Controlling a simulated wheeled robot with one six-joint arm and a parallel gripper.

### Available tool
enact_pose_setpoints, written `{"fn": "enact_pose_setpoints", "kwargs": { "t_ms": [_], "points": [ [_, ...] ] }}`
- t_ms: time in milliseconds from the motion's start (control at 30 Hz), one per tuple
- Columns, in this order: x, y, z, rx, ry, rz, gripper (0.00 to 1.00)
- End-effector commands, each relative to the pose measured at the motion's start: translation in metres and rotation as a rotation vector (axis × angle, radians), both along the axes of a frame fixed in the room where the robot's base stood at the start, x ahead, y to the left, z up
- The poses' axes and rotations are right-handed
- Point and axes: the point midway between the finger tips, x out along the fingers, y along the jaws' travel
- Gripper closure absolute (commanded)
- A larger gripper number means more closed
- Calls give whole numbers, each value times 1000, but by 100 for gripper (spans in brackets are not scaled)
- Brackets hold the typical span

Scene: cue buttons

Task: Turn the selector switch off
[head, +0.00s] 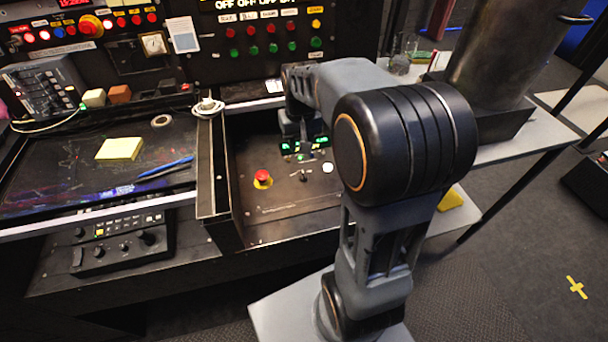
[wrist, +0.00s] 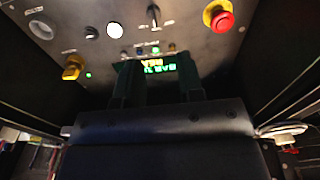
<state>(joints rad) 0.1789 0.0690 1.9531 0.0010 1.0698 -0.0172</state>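The dark control panel (head: 285,200) lies in a box at the middle of the head view. A small dark switch with an upright handle (wrist: 153,15) stands at the top of the wrist view, between a white round button (wrist: 115,30) and a red mushroom button (wrist: 219,17). A yellow knob (wrist: 73,67) with a lit green lamp (wrist: 88,75) beside it is at the left. The labels are too small to read, so I cannot tell which is the selector. My gripper (wrist: 157,82) is open and empty near the lit green display, apart from these controls.
The box's side wall (head: 218,175) rises left of the panel. A black tray with a yellow note pad (head: 120,149) and blue pliers (head: 166,168) lies further left. An upright panel with several coloured buttons (head: 270,40) stands behind. A metal cylinder (head: 500,50) stands right.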

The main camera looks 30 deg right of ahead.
Motion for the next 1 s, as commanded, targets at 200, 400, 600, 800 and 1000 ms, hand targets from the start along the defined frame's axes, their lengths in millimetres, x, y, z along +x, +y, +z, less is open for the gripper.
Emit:
{"fn": "enact_pose_setpoints", "kwargs": {
  "t_ms": [200, 400, 600, 800, 1000],
  "points": [
    [25, -21, -27, 8, 46, -32, 65],
    [27, -24, -55, 10, 53, -38, 65],
    [26, -24, -95, 10, 54, -39, 65],
    [26, -24, -129, 9, 52, -39, 65],
    [26, -24, -151, 9, 50, -39, 65]
  ]
}}
